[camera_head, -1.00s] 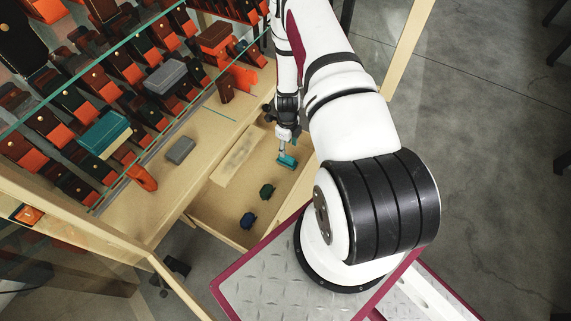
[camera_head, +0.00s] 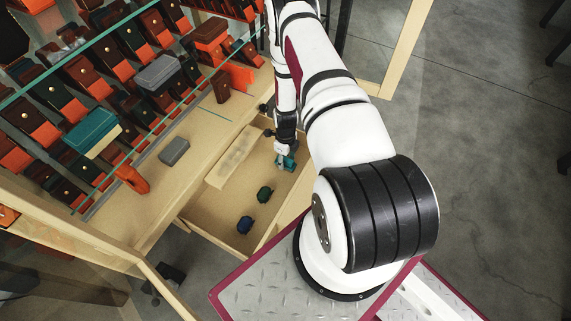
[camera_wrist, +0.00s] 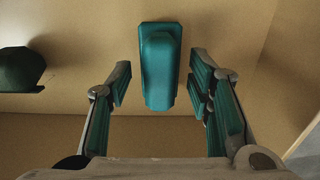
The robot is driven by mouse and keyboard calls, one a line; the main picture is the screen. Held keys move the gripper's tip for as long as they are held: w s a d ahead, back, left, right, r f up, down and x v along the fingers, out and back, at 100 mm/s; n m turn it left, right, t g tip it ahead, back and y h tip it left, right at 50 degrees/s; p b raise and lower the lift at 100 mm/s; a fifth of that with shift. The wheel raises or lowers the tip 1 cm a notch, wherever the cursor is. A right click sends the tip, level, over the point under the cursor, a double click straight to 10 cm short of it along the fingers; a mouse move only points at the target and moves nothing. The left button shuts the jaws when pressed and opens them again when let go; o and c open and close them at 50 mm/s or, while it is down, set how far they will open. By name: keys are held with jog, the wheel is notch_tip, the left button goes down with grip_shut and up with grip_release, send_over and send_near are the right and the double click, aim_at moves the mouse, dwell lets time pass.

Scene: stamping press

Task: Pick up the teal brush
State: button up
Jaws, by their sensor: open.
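The teal brush (camera_wrist: 160,65) lies in an open wooden drawer. In the wrist view it sits upright in the picture, ahead of and between my fingers. My gripper (camera_wrist: 163,90) is open, with one finger to each side of the brush and visible gaps between. In the head view the brush (camera_head: 289,162) is partly hidden by my gripper (camera_head: 284,158), which is low over the drawer.
A dark green brush (camera_head: 264,194) and a blue one (camera_head: 245,224) lie nearer in the drawer (camera_head: 222,212). A pale wooden strip (camera_head: 234,158) lies along its left. A display case with wallets and boxes stands left.

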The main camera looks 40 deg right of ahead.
grip_shut()
jog(key=shift+r, duration=0.1)
notch_tip(320, 180, up, 10)
jog(key=p, duration=0.4)
